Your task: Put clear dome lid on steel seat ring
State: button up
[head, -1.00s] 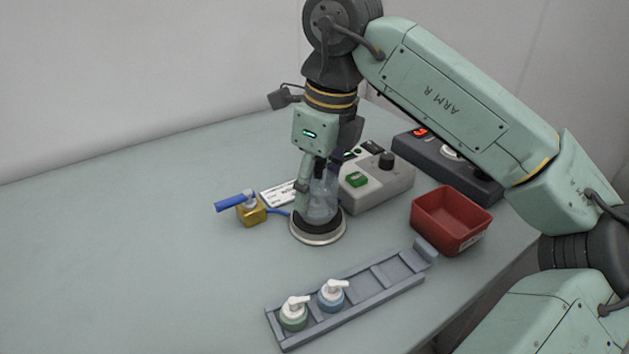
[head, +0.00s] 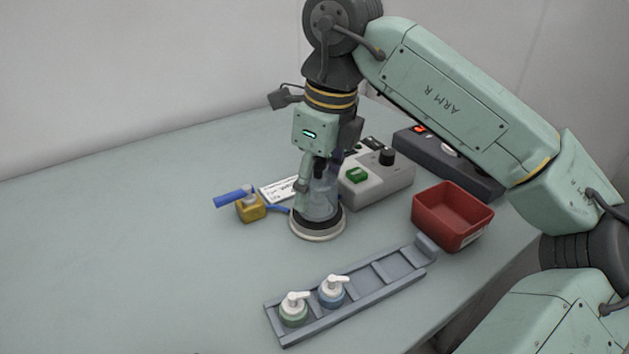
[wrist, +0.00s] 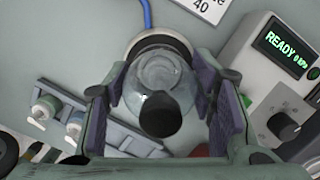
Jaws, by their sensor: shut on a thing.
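The clear dome lid (head: 321,201) is see-through with a dark knob (wrist: 160,114) on top, best seen in the wrist view. My gripper (head: 318,182) points down and is shut on the dome lid, with a purple-padded finger on each side of it in the wrist view (wrist: 160,92). The steel seat ring (head: 318,234) lies on the table directly under the lid, with a dark band inside its pale rim. The lid's lower edge looks to be at the ring. I cannot tell whether it is fully seated.
A grey control box (head: 378,184) with a green button stands close right of the ring; its display reads READY in the wrist view (wrist: 284,46). A yellow valve block (head: 250,208) with blue handle is left. A rack (head: 375,291) with two pump bottles and a red bin (head: 452,216) are nearby.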

jog(key=shift+f, duration=0.2)
jog(key=o, duration=1.2)
jog(key=shift+r, duration=0.1)
jog(key=shift+r+p, duration=2.5)
jog(key=shift+r, duration=0.95)
jog(key=shift+f, duration=0.1)
